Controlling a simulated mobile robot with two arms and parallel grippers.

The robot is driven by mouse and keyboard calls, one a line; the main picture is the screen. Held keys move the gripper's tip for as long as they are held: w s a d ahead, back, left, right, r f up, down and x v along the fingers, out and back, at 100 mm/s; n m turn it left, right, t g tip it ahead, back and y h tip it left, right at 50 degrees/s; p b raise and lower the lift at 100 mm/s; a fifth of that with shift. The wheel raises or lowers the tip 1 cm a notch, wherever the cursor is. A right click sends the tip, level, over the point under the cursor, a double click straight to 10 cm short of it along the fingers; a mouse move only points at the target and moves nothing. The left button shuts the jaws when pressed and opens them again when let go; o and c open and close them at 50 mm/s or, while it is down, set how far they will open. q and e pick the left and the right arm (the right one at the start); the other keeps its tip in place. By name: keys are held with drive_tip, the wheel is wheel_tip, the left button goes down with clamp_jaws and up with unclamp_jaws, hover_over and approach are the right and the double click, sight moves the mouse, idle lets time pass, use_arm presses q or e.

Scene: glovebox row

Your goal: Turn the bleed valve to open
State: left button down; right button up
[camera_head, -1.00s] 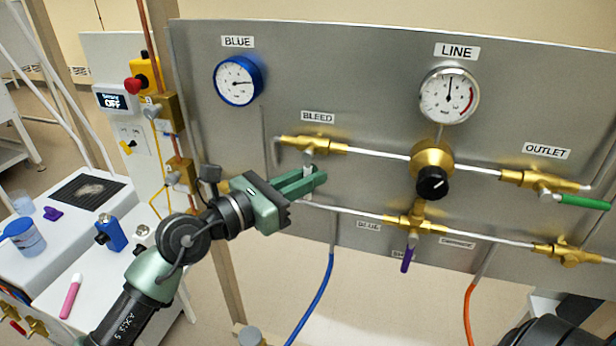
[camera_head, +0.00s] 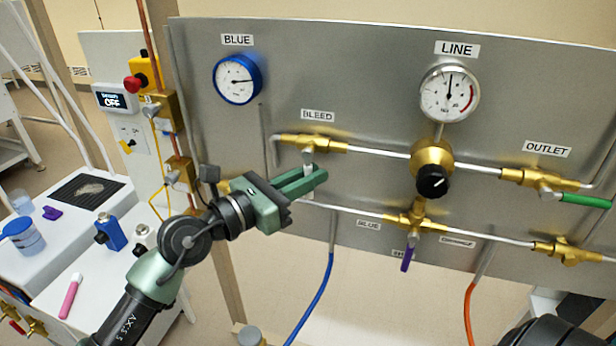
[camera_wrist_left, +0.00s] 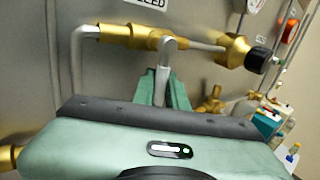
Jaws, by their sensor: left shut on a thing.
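The brass bleed valve (camera_head: 313,143) sits on the grey panel under the BLEED label (camera_head: 317,116). Its pale lever (camera_head: 308,160) hangs down from the valve body. My left gripper (camera_head: 318,178) is at the lever and shut on it, its green fingers hiding the lower part. In the left wrist view the brass valve body (camera_wrist_left: 140,37) and the grey lever (camera_wrist_left: 162,80) show, with the lever running down between the green fingers (camera_wrist_left: 177,92). My right gripper does not show.
A black regulator knob (camera_head: 432,182), the LINE gauge (camera_head: 449,94) and a purple-handled valve (camera_head: 407,258) are to the right. The BLUE gauge (camera_head: 238,80) is up left. A blue hose (camera_head: 322,295) hangs below. A side bench (camera_head: 100,268) stands at left.

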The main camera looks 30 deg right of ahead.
use_arm(q)
drive_tip(key=shift+s+d+r+n+t+h+b, duration=0.1)
drive_tip(key=shift+s+d+n+t+h+b, duration=0.35)
drive_tip(key=shift+n, duration=0.6)
drive_tip(key=shift+s+d+r+n+t+h+b, duration=0.15)
drive_tip(key=shift+n+t+h+b, duration=0.15)
drive_tip(key=shift+n+h, duration=0.55)
drive_tip(key=shift+s+d+r+n+t+h+b, duration=0.15)
drive_tip(key=shift+s+n+t+h+b, duration=0.2)
drive_tip(key=shift+n, duration=0.95)
drive_tip(key=c, duration=1.4)
unclamp_jaws()
drive_tip(key=shift+c, duration=0.2)
drive_tip(key=b+v, duration=0.1)
drive_tip(key=v, duration=0.6)
drive_tip(key=shift+a, duration=0.35)
